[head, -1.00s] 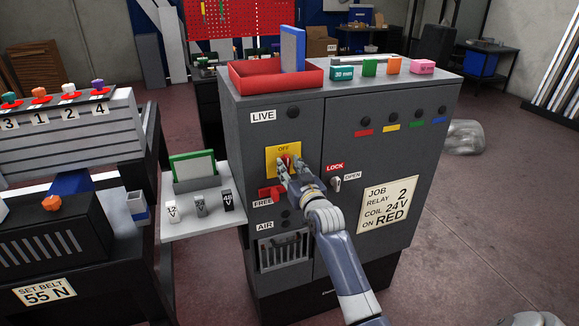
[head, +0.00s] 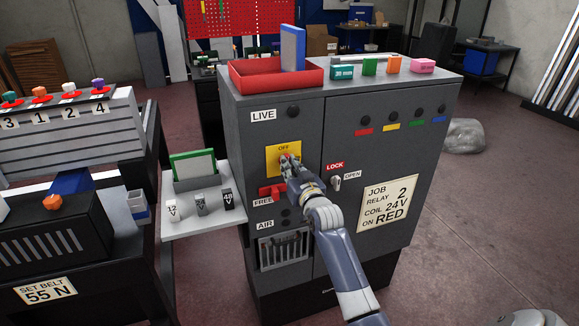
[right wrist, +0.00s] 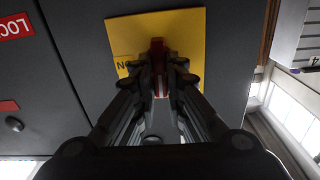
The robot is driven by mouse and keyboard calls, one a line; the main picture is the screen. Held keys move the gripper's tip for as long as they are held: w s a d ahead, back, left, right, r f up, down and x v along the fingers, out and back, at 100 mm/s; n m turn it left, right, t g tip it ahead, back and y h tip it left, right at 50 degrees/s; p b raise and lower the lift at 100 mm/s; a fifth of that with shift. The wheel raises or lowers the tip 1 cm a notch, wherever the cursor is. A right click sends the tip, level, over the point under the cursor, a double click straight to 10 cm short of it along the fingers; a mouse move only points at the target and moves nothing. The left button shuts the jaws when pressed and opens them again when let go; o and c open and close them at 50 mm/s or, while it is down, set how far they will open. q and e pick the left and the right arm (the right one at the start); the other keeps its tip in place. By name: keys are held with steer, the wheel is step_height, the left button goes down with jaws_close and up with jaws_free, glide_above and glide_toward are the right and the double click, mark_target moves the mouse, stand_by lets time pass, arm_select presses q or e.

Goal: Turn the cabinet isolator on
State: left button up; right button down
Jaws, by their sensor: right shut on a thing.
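The grey cabinet (head: 400,150) stands in the middle of the head view. Its isolator has a yellow plate (head: 272,165) marked "OFF" at the top, with a red handle (head: 284,158). My right gripper (head: 287,163) is at the plate, its fingers shut on the red handle. In the right wrist view the red handle (right wrist: 158,60) stands between the fingertips (right wrist: 160,75) in front of the yellow plate (right wrist: 185,25). The gripper hides much of the plate and handle. My left gripper is not in view.
Below the plate is a red part by the "FREE" label (head: 263,202). To the right, the door has a small latch (head: 336,184) between "LOCK" and "OPEN". A side shelf (head: 205,222) with labelled relays stands left of the cabinet. A red tray (head: 250,76) is on top.

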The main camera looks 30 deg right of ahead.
steer(key=shift+d+f+m+p, duration=0.1)
steer(key=shift+m+p, duration=0.7)
steer(key=shift+m, duration=2.1)
steer(key=shift+d+f+m+p, duration=0.1)
steer(key=shift+m+p, duration=0.7)
steer(key=shift+m, duration=2.1)
steer(key=shift+d+f+m+p, duration=0.1)
steer(key=shift+m+p, duration=0.7)
steer(key=shift+m, duration=2.1)
steer(key=c, duration=1.6)
jaws_free()
steer(key=shift+c, duration=0.2)
steer(key=v, duration=1.2)
steer(key=shift+s+f, duration=0.1)
steer(key=shift+f, duration=0.05)
